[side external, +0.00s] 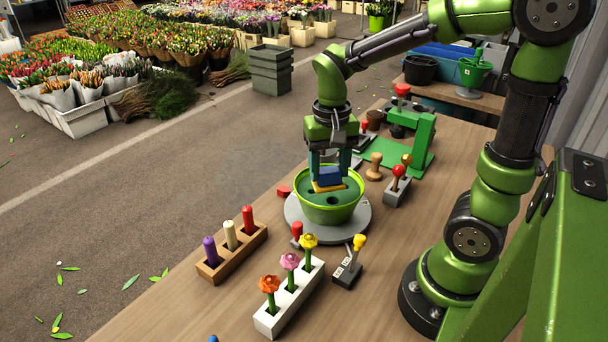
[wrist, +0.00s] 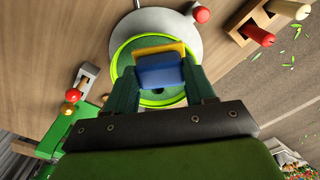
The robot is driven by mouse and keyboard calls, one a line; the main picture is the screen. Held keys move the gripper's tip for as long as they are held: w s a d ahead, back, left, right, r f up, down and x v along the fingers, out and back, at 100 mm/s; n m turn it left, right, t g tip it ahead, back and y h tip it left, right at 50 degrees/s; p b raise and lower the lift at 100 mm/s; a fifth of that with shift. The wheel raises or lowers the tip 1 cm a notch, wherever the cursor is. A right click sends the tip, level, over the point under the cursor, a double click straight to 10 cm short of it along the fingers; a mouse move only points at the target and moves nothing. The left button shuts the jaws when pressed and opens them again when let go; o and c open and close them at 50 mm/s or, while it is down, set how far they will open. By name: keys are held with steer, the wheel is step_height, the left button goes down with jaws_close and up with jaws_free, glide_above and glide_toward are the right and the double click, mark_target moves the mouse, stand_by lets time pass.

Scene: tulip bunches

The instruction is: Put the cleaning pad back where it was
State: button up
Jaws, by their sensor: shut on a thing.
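The cleaning pad (side external: 329,178), a blue block with a yellow underside, is between the fingers of my gripper (side external: 332,170). My gripper is shut on it and points down over a green pot (side external: 330,212). In the wrist view the pad (wrist: 160,72) sits between the two dark green fingers of my gripper (wrist: 160,85). The pot's lime rim (wrist: 117,62) shows around it. The pot stands on a round grey turntable (side external: 292,214). I cannot tell whether the pad touches the pot's dark green top, which has holes.
A wooden rack (side external: 233,255) with purple, cream and red pegs stands left of the pot. A white block (side external: 290,300) holds orange, pink and yellow flowers in front. A yellow-knobbed lever (side external: 350,265) and a red-knobbed lever box (side external: 397,187) stand nearby. A green press (side external: 420,140) is behind.

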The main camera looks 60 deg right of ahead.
steer(key=s+d+m, duration=0.2)
steer(key=d, duration=0.1)
steer(key=s+d+m, duration=0.2)
steer(key=s+d, duration=0.1)
steer(key=shift+m, duration=0.3)
steer(key=s+d+m, duration=0.4)
steer(key=s+m, duration=0.1)
steer(key=s, duration=0.1)
step_height(320, 180, down, 8)
steer(key=f, duration=0.1)
steer(key=w+d, duration=0.3)
steer(key=w, duration=0.1)
steer(key=w+d, duration=0.3)
steer(key=w, duration=0.1)
steer(key=w+d+f, duration=0.1)
steer(key=w+d, duration=0.2)
steer(key=w, duration=0.1)
steer(key=shift+d+f, duration=0.1)
steer(key=shift+d, duration=0.3)
steer(key=shift+w+f, duration=0.1)
steer(key=shift+w, duration=0.05)
steer(key=shift+f, duration=1.65)
